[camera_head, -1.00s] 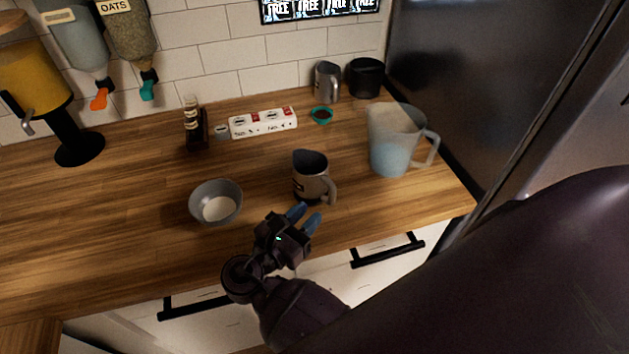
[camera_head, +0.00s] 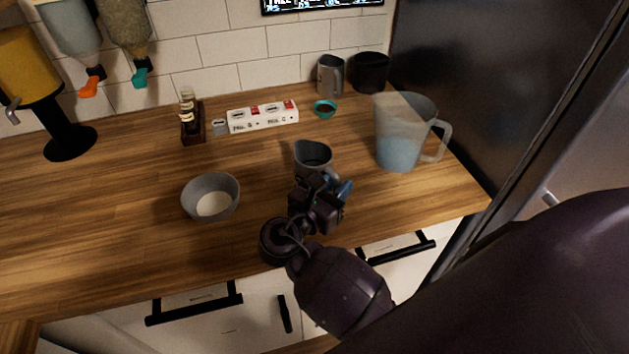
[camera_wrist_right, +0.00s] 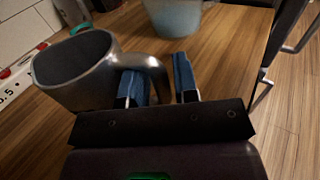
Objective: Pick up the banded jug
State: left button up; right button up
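A grey metal jug (camera_head: 313,158) with a dark inside stands upright on the wooden counter, just beyond my right gripper. It also shows at the left of the right wrist view (camera_wrist_right: 75,75), with its handle (camera_wrist_right: 155,70) curving toward the fingers. My right gripper (camera_head: 337,188) is at the handle side of this jug. In the right wrist view its two blue fingers (camera_wrist_right: 159,82) are apart, with part of the handle between them and a gap to the right finger. The band is not clear now. A second metal jug (camera_head: 330,75) stands at the back. My left gripper is not in view.
A large clear pitcher (camera_head: 402,140) stands right of the near jug, and a grey bowl (camera_head: 198,199) stands left. Behind are a power strip (camera_head: 262,117), a small teal dish (camera_head: 324,108) and a black container (camera_head: 370,72). The counter's left front is clear.

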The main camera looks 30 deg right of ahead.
jog(key=shift+d, duration=0.1)
grip_shut()
jog(key=shift+r, duration=0.25)
dwell(0.3)
jog(key=shift+r+p, duration=0.3)
jog(key=shift+r, duration=0.8)
notch_tip(320, 180, up, 17)
jog(key=p, duration=0.3)
jog(key=shift+r, duration=0.2)
